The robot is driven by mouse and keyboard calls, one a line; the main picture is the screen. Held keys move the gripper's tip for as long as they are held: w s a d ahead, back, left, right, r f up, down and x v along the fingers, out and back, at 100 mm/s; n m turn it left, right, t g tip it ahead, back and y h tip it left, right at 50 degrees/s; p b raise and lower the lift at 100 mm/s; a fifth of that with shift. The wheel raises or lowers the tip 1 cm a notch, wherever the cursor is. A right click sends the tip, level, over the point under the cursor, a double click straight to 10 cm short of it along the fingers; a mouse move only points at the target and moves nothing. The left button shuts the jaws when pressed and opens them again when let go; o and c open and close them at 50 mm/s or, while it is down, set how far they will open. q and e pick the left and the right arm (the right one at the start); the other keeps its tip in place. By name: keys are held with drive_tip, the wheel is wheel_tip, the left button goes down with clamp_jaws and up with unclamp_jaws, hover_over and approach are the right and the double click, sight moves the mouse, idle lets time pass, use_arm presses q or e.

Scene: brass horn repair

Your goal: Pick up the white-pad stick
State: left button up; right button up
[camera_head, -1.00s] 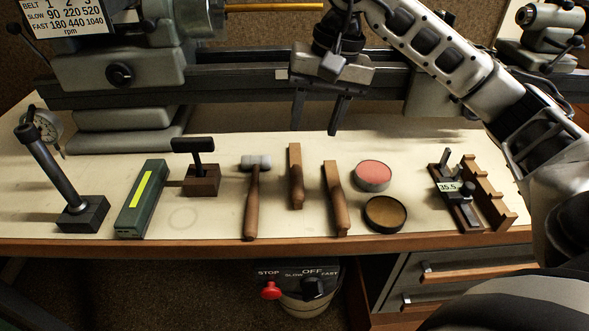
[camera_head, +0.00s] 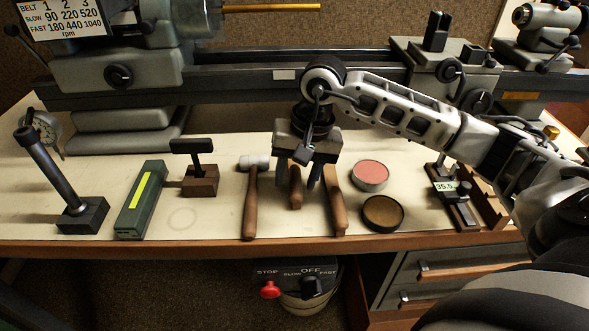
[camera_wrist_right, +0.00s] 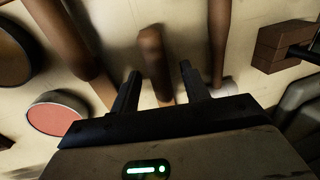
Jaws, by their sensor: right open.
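Two wooden sticks lie side by side in the middle of the bench; no white pad can be made out on either. The left stick (camera_head: 296,200) lies under my right gripper (camera_head: 297,184), which hides its far part. The right stick (camera_head: 337,212) lies just right of the gripper. In the right wrist view, the left stick's handle (camera_wrist_right: 152,50) shows between the two open, empty fingers (camera_wrist_right: 160,70), and the right stick (camera_wrist_right: 62,38) shows to the left. I cannot tell whether the fingers touch the stick. My left gripper is not in view.
A hammer (camera_head: 250,205) lies close left of the gripper. A pink-filled tin (camera_head: 370,175) and a brown-filled tin (camera_head: 383,213) stand to the right. A wooden block with a black handle (camera_head: 201,180) and a green box (camera_head: 142,200) stand left. The lathe bed (camera_head: 230,85) runs behind.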

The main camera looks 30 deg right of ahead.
clamp_jaws()
drive_tip(key=shift+r, duration=0.15)
